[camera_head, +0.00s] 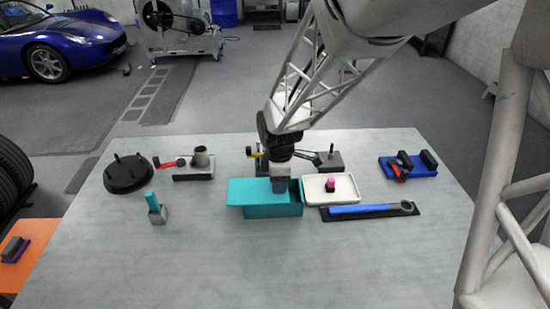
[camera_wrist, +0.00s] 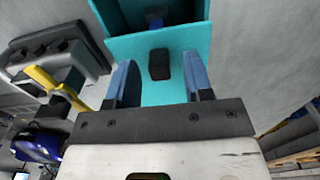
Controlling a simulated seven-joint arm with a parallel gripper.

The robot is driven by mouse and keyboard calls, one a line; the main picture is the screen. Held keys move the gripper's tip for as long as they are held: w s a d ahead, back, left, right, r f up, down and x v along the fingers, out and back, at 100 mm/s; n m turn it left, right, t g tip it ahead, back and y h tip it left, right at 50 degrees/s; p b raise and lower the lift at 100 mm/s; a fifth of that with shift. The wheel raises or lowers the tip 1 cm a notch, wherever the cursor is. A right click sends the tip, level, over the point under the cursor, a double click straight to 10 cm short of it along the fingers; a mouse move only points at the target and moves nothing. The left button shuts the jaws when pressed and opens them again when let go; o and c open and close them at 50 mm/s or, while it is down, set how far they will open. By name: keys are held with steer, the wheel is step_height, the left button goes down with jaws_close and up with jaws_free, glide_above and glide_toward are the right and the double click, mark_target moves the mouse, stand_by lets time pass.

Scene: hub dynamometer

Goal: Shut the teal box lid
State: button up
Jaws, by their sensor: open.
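The teal box (camera_head: 273,211) stands near the middle of the table. Its flat teal lid (camera_head: 247,190) sits offset to the left in the head view and overhangs the box's left side. In the wrist view the lid (camera_wrist: 178,92) leaves part of the box interior (camera_wrist: 180,14) open, with a small dark blue thing (camera_wrist: 157,17) inside. A dark knob (camera_wrist: 159,64) stands on the lid. My gripper (camera_head: 280,188) points down over the box. In the wrist view its blue fingers are apart, with the knob a little ahead, between their lines. Whether a finger touches the lid is unclear.
A white tray (camera_head: 318,196) with a pink piece (camera_head: 330,184) stands close right of the box. Dark fixtures (camera_head: 330,160) stand behind. A teal-topped grey piece (camera_head: 156,209) stands left. The front table is clear.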

steer(key=shift+f, duration=0.5)
steer(key=shift+c, duration=0.3)
jaws_close()
